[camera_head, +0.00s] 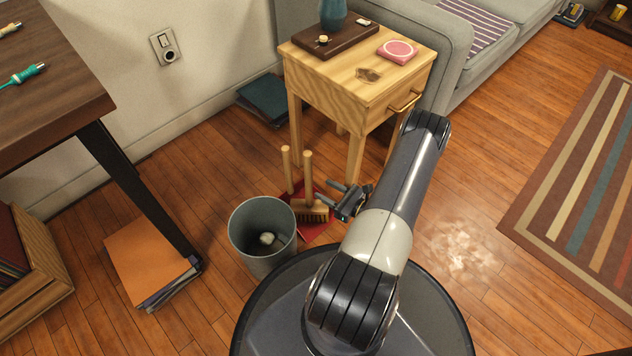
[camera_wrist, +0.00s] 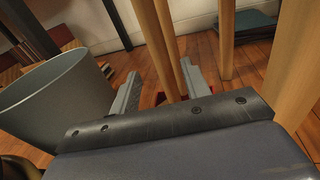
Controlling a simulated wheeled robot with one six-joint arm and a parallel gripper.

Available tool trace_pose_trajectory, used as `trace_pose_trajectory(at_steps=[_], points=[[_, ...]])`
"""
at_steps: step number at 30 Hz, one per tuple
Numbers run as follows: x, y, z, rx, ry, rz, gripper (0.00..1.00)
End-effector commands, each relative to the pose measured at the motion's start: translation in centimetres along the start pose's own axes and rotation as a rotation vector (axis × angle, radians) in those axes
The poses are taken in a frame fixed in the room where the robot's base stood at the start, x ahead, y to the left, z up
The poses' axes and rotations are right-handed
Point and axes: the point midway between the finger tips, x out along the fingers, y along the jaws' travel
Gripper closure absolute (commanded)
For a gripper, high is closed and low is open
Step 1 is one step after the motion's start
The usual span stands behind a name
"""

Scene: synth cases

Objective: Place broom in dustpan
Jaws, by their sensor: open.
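The broom (camera_head: 308,172) stands upright, its wooden handle up and its brush head with dark bristles low over the red dustpan (camera_head: 320,229). The bristles overlap the pan in the head view; I cannot tell whether they touch it. A second wooden handle (camera_head: 287,170), apparently the dustpan's, rises just left of the broom's. My gripper (camera_head: 326,191) is open, low beside the broom on its right, with its fingers pointing left. In the wrist view a wooden handle (camera_wrist: 156,45) shows between the two fingers; contact cannot be told. The red pan is mostly hidden there.
A grey bin (camera_head: 262,232) with crumpled white litter stands close left of the broom. A wooden side table (camera_head: 352,97) stands behind, its legs near my gripper. A dark desk leg (camera_head: 140,190) and orange folder stack (camera_head: 148,262) are left.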

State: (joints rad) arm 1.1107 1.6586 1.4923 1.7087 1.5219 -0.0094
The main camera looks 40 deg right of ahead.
Motion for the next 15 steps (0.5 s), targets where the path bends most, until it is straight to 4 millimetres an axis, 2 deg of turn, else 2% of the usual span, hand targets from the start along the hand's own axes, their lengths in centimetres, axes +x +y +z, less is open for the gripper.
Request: trace_pose_trajectory(at_steps=[1,6,15], points=[[-1.0,-0.1,0.2,0.001,0.0,-0.004,0.55],[-3.2,-0.1,0.1,0.0,0.0,-0.003,0.55],[-4.5,0.1,0.0,0.0,0.0,0.001,0.55]])
